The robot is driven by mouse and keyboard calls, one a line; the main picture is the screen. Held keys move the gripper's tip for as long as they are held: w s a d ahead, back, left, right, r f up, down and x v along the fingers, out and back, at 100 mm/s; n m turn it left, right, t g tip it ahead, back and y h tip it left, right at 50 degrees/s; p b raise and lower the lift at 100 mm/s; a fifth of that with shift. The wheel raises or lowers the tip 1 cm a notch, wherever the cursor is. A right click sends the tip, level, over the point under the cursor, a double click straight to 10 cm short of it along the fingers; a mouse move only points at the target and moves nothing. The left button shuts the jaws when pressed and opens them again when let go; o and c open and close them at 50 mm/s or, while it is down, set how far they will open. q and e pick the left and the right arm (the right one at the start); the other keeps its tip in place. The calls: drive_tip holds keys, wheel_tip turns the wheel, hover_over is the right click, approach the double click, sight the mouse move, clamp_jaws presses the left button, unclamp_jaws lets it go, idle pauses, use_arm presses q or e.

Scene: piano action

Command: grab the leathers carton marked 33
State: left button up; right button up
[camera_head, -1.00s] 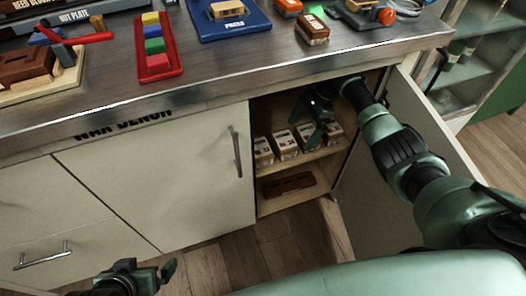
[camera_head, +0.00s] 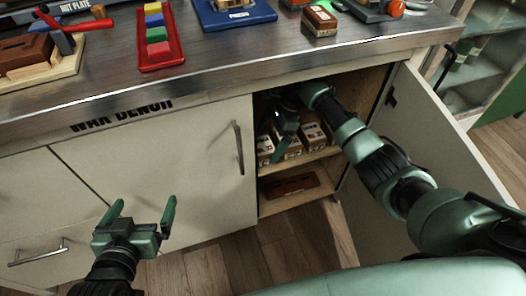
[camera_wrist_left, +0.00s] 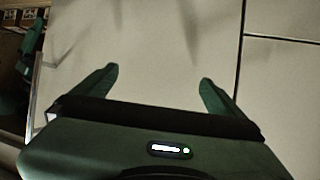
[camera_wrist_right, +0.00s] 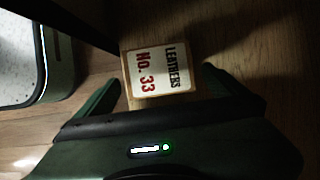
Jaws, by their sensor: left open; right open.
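The leathers carton marked No. 33 (camera_wrist_right: 170,72) shows in the right wrist view, its white label facing the camera with the text turned sideways. It lies ahead of and between the fingers of my open right gripper (camera_wrist_right: 157,82); I cannot tell whether they touch it. In the head view my right gripper (camera_head: 284,128) is inside the open cupboard, over the row of cartons, and partly hides them. Which carton there is No. 33 is too small to read. My left gripper (camera_head: 143,206) is open and empty in front of the closed cabinet doors; it also shows in the left wrist view (camera_wrist_left: 158,78).
Similar cartons (camera_head: 314,136) stand on the cupboard's upper shelf. A reddish-brown item (camera_head: 291,186) lies on the lower shelf. The open cupboard door (camera_head: 432,135) stands to the right of my right arm. The bench top (camera_head: 220,62) overhangs the cupboard and carries tools and blocks.

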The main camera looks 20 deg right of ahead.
sight(267, 144)
use_arm(q)
drive_tip(key=w+r+t, duration=0.1)
drive_tip(key=r, duration=0.1)
drive_tip(key=d+r+t, duration=0.1)
drive_tip(key=w+r+t+h+b, duration=0.1)
drive_tip(key=r, duration=0.1)
drive_tip(key=shift+w+d+r+t, duration=0.25)
drive_tip(key=shift+w+r+t, duration=0.05)
drive_tip(key=shift+w, duration=0.05)
use_arm(e)
drive_tip(key=x, duration=0.3)
drive_tip(key=shift+f, duration=0.15)
use_arm(q)
drive_tip(key=shift+r, duration=0.55)
use_arm(e)
drive_tip(key=shift+a+f, duration=0.1)
drive_tip(key=shift+a, duration=0.1)
use_arm(q)
drive_tip(key=shift+f, duration=0.1)
use_arm(e)
drive_tip(key=c, duration=1.3)
use_arm(q)
drive_tip(key=shift+f, duration=0.1)
use_arm(e)
drive_tip(key=shift+d, duration=0.1)
drive_tip(key=shift+c, duration=0.3)
